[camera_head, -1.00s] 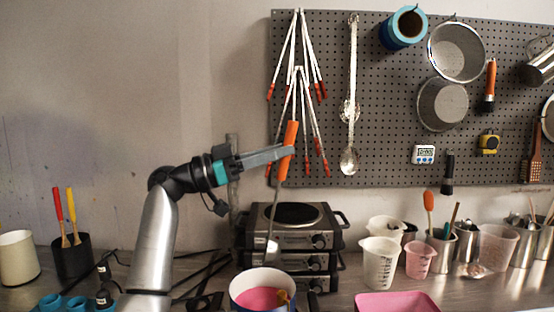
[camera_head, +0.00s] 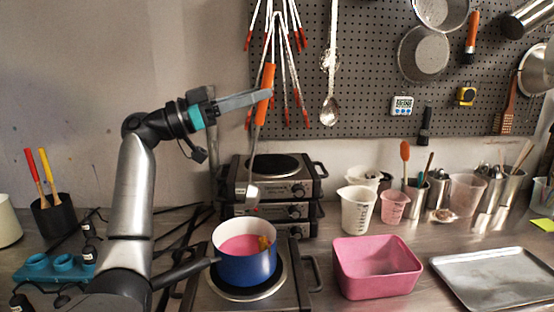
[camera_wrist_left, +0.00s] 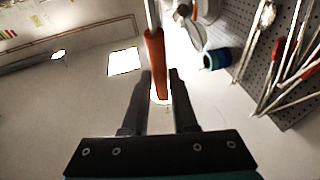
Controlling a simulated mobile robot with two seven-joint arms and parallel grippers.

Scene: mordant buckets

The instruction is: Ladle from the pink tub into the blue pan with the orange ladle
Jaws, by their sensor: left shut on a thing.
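My left gripper (camera_head: 262,98) is shut on the orange handle of the ladle (camera_head: 265,84). The ladle hangs upright, its metal bowl (camera_head: 252,192) down, above and behind the blue pan in the picture. In the left wrist view the orange handle (camera_wrist_left: 156,62) lies between the two fingers (camera_wrist_left: 158,95). The blue pan (camera_head: 246,268) stands on a hot plate and holds pink liquid (camera_head: 241,245), with a small yellow-brown thing at its right inner side. The pink tub (camera_head: 377,286) stands on the counter to the right; its visible inside is pink. My right gripper is not in view.
Stacked hot plates (camera_head: 270,177) stand behind the pan. Measuring cups (camera_head: 357,208) and utensil holders line the wall. A metal tray (camera_head: 492,277) lies right of the tub. Whisks (camera_head: 275,60) hang behind the ladle.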

